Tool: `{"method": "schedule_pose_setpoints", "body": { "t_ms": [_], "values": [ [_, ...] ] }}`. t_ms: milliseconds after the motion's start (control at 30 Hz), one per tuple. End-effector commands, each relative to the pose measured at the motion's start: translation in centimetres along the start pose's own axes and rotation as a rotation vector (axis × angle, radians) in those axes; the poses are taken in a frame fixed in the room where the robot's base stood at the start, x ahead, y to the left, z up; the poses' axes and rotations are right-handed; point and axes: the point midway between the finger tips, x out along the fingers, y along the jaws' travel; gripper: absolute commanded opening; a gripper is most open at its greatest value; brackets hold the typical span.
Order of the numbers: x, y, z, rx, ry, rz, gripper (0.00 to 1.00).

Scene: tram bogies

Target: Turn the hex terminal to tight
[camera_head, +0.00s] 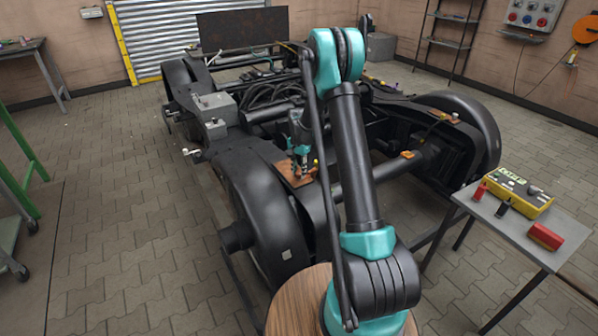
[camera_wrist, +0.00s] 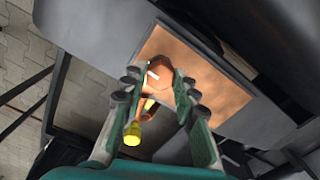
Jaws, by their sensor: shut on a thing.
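The copper-coloured hex terminal (camera_wrist: 160,72) stands on a flat copper plate (camera_wrist: 205,85) in the wrist view, with a small white mark on it. My gripper (camera_wrist: 158,84) is shut on the terminal, with a finger on each side of it. A copper-coloured piece with a yellow end (camera_wrist: 133,134) extends from near the terminal, between the fingers. In the head view my gripper (camera_head: 301,166) points down at the copper plate (camera_head: 285,168) on the bogie frame. The terminal is mostly hidden there by the fingers.
The dark bogie (camera_head: 268,200) with large wheels fills the middle. A grey table (camera_head: 505,226) at the right carries a yellow meter (camera_head: 520,192), red and black probes and a red box (camera_head: 545,236). A green-framed bench stands at the left.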

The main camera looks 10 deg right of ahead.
Motion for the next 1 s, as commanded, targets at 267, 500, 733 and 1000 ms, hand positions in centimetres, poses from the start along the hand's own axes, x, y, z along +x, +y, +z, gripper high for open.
{"method": "schedule_pose_setpoints", "body": {
  "t_ms": [267,500,733,1000],
  "values": [
    [-0.03,-0.03,-0.05,0.007,0.001,-0.001,0.0],
    [-0.02,-0.03,-0.04,0.007,0.001,-0.001,0.39],
    [-0.01,-0.01,-0.02,0.006,0.0,0.0,0.49],
    [-0.92,-0.01,-0.01,0.006,0.0,0.0,0.49]
  ]
}}
